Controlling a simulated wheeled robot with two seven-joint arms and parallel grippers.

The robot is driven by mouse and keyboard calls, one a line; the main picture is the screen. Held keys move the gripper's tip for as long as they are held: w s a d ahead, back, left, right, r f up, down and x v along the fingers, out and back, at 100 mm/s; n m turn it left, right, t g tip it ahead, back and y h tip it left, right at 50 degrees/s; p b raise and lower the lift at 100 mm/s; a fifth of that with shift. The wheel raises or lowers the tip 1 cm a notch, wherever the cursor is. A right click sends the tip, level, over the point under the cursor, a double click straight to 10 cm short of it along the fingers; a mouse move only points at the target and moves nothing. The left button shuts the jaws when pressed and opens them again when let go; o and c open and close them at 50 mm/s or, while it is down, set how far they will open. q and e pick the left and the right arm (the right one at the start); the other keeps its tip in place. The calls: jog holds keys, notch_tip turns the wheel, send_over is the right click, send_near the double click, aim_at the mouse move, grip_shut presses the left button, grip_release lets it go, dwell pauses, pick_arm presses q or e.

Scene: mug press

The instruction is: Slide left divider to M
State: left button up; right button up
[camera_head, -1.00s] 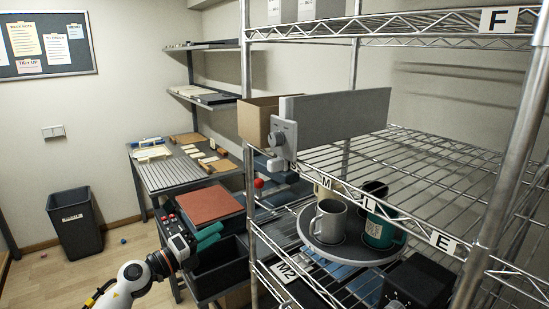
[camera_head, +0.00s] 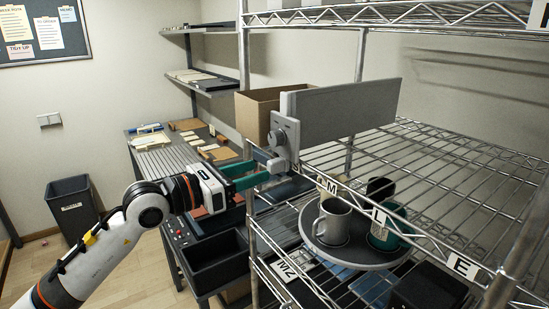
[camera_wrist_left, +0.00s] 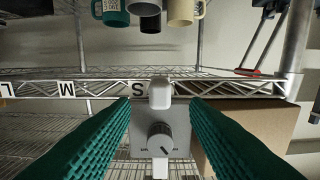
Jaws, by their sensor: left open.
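The left divider is a grey upright panel (camera_head: 345,108) at the left end of the wire shelf. Its front bracket (camera_head: 285,138) has a knob and a pale tab below it. In the wrist view, which shows the shelf upside down, the bracket's knob (camera_wrist_left: 160,138) and pale tab (camera_wrist_left: 159,92) are beside the S label (camera_wrist_left: 138,90). The M label (camera_head: 331,186) is on the shelf edge farther right; it also shows in the wrist view (camera_wrist_left: 67,90). My left gripper (camera_head: 262,172) is open with green fingers at the tab; in the wrist view (camera_wrist_left: 160,103) they flank it without visible grip.
A round grey tray (camera_head: 350,258) with several mugs, including a grey mug (camera_head: 332,222), is below the shelf edge. A cardboard box (camera_head: 258,112) is behind the divider at left. The shelf (camera_head: 450,170) right of the divider is clear. The L label (camera_head: 380,216) is farther right.

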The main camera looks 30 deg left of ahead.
aim_at(268, 165)
pick_arm(q)
jog(key=p+x, duration=0.2)
jog(key=x, duration=0.2)
jog(key=shift+w+r, duration=0.15)
jog(key=shift+r, duration=0.05)
jog(key=shift+p+x, duration=0.4)
jog(key=shift+x, duration=0.55)
jog(key=shift+d+f, duration=0.1)
jog(key=shift+f, duration=0.15)
jog(key=shift+c, duration=0.2)
grip_shut()
